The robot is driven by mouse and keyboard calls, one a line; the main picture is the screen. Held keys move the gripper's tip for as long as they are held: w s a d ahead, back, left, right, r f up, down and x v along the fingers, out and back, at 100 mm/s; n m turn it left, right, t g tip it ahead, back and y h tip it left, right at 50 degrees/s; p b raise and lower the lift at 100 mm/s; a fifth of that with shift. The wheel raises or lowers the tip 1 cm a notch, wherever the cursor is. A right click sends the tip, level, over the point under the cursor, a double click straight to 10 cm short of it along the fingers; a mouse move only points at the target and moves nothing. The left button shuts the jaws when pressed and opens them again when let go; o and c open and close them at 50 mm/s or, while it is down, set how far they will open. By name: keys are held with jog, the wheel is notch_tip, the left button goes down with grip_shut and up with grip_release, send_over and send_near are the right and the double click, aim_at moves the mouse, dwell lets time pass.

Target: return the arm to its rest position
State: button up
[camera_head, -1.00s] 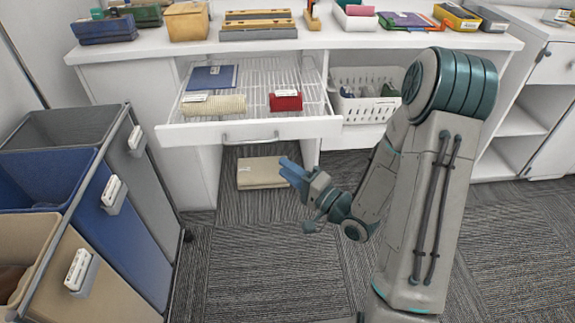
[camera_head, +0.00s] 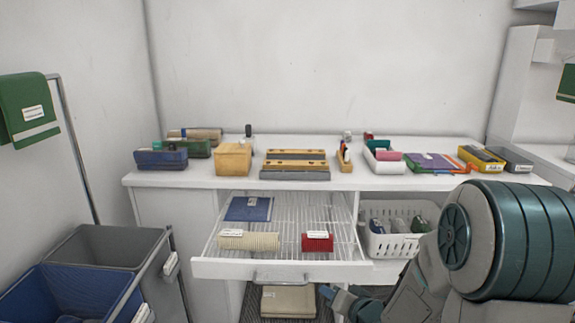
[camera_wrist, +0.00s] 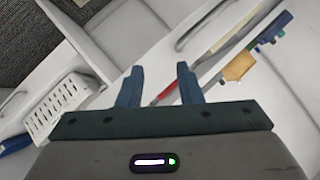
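My arm (camera_head: 510,240) fills the lower right of the head view, its teal-banded joint close to the camera. My gripper (camera_head: 332,293) shows only in part at the bottom edge of that view, below the open drawer's right corner. In the wrist view, my gripper (camera_wrist: 158,78) has its two blue fingers apart with nothing between them. The forearm and most of the wrist are cut off by the frame.
A white wire drawer (camera_head: 285,269) stands open, holding a blue folder, a beige roll and a red box. The counter (camera_head: 240,183) above carries several items. A white basket (camera_head: 385,243) stands right of the drawer. Bins (camera_head: 100,245) stand at lower left.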

jog(key=s+d+r+n+g+h+p, duration=0.1)
jog(key=s+d+r+g+h+p, duration=0.2)
jog(key=r, duration=0.4)
jog(key=s+d+r+g+h+p, duration=0.1)
jog(key=s+d+r+h+p, duration=0.25)
jog(key=r, duration=0.25)
jog(key=s+a+r+n+g+p, duration=0.1)
jog(key=s+r+g+p, duration=0.1)
jog(key=s+r, duration=0.3)
jog(key=s+a+r+n+g+y+p, duration=0.1)
jog(key=s+a+r+g+p, duration=0.1)
jog(key=s, duration=0.8)
notch_tip(320, 180, up, 3)
jog(key=shift+g+p, duration=0.5)
jog(key=shift+p, duration=0.65)
